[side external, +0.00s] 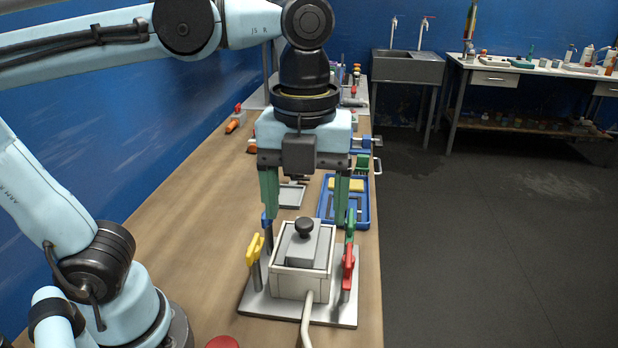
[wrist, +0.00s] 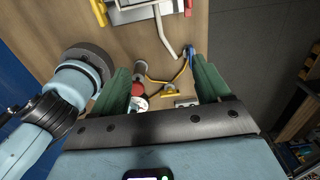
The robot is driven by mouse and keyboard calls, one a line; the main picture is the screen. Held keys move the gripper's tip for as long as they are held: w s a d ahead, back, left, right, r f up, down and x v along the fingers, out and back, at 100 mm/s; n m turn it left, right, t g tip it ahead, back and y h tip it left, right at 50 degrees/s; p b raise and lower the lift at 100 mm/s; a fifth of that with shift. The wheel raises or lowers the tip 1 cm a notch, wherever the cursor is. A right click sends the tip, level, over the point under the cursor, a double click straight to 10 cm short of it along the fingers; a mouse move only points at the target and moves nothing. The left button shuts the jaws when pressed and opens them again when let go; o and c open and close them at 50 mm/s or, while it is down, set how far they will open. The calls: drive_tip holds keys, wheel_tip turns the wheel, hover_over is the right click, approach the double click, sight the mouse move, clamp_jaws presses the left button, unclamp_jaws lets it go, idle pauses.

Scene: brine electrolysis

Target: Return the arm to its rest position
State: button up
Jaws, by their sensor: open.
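My gripper (side external: 306,205) hangs above the bench in the side external view, its two green fingers wide apart with nothing between them. Its fingertips are a little above and behind a pale box-shaped cell (side external: 293,282) with a grey lid (side external: 304,248) and a black knob (side external: 304,227). The cell stands on a metal base plate (side external: 256,302). A yellow clamp (side external: 255,249) is left of the cell and a red clamp (side external: 348,262) is right of it. In the wrist view my gripper (wrist: 163,73) is also open, and the cell's plate (wrist: 130,14) shows at the top edge.
A blue tray (side external: 366,215) lies behind the cell on the wooden bench (side external: 190,250). A white cable (side external: 307,320) runs forward from the cell. In the wrist view, a red button (wrist: 137,89) and a yellow connector (wrist: 171,89) lie between the fingers. The bench left of the cell is clear.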

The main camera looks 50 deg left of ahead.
drive_tip(key=w+a+r+n, duration=0.1)
drive_tip(key=w+a+n, duration=0.4)
drive_tip(key=shift+w+r, duration=0.2)
drive_tip(key=shift+r, duration=0.2)
drive_tip(key=shift+c, duration=0.3)
idle(0.3)
